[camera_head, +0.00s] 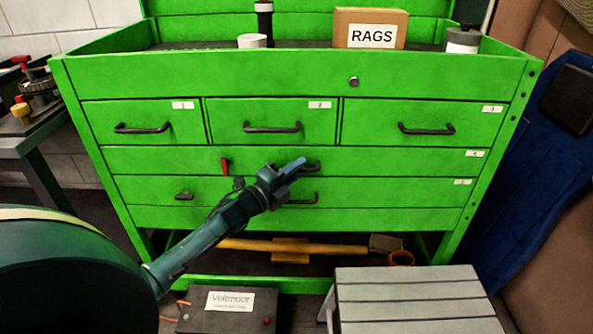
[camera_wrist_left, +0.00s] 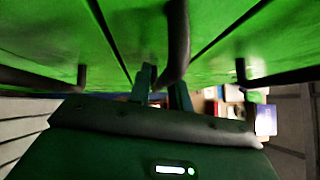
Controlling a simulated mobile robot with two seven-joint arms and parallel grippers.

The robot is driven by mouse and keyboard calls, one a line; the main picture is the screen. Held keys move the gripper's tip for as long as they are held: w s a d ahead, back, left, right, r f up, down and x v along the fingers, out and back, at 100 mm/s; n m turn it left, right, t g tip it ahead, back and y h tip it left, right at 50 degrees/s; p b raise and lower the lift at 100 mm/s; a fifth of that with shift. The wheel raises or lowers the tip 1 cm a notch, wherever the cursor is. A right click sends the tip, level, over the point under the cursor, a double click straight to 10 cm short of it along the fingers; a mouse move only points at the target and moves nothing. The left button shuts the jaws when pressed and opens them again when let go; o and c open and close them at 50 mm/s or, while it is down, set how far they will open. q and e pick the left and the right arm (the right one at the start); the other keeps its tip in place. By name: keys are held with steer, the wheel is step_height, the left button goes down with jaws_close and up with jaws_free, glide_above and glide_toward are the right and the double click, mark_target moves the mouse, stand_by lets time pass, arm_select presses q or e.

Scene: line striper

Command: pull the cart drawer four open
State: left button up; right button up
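The green cart (camera_head: 270,75) has a wide drawer four (camera_head: 400,162) with a small label at its right end. It looks closed, flush with the cart's front. Its dark bar handle (camera_head: 313,166) is partly hidden behind my left gripper (camera_head: 293,168). In the left wrist view, the fingers of the left gripper (camera_wrist_left: 163,90) stand apart, with a dark curved handle (camera_wrist_left: 178,45) reaching down between them. Whether they touch it is unclear. My right gripper is in neither view.
A red latch-like piece (camera_head: 225,166) sits on the cart front, left of the gripper. Drawer five (camera_head: 400,193) lies just below. A grey slatted step (camera_head: 410,300) and a dark labelled case (camera_head: 230,310) stand on the floor in front. A side table (camera_head: 30,140) is at left.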

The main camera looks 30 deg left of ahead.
arm_select(q)
steer(key=shift+w, duration=0.1)
steer(key=shift+c, duration=0.3)
jaws_close()
